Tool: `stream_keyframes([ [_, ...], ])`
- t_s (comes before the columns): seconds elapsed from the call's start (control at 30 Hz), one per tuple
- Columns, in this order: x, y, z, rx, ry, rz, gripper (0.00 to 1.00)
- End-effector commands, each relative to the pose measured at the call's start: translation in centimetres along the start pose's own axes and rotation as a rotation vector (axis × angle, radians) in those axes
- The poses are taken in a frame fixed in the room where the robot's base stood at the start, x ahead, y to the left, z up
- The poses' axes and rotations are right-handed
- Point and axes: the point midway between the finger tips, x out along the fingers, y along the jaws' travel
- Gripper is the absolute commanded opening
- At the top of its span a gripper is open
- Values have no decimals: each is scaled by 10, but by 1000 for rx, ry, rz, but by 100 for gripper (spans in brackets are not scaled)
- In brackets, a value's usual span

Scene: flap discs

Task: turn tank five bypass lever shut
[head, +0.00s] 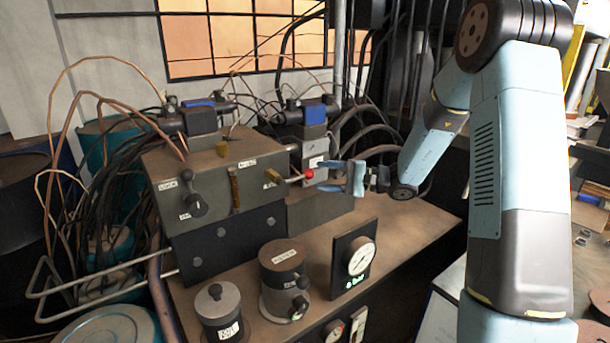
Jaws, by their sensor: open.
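A grey-brown valve box (205,165) stands on the bench, left of centre. Its front carries a black lever (193,195) with small labels, a brass handle (234,188) hanging down and a brass fitting (272,176). A rod with a red ball knob (310,173) sticks out at the box's right. The label lettering is too small to read, so I cannot tell which handle is tank five's bypass lever. My gripper (328,176) is open and points left, its fingertips close to the red knob. I cannot tell whether they touch or surround it.
A pressure gauge (357,258) on a black stand, a grey knobbed cylinder (283,275) and a smaller dark one (217,305) stand on the bench front (400,225). Cables and hoses crowd behind and left of the box. A bent metal rail (75,290) sticks out left. Bare bench lies right of the gauge.

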Motion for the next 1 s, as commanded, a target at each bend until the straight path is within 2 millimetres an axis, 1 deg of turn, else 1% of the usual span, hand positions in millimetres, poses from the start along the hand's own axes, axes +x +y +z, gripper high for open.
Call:
stream_keyframes([
  [0.03,10,0,1,0,-2,1,58],
  [0.2,38,0,1,0,-2,1,58],
  [0.4,60,0,0,0,0,1,58],
  [0.6,67,0,0,1,1,0,58],
  [0.83,67,0,0,0,1,0,58],
  [0.87,67,0,0,0,1,0,56],
  [1.0,67,0,0,0,1,0,43],
])
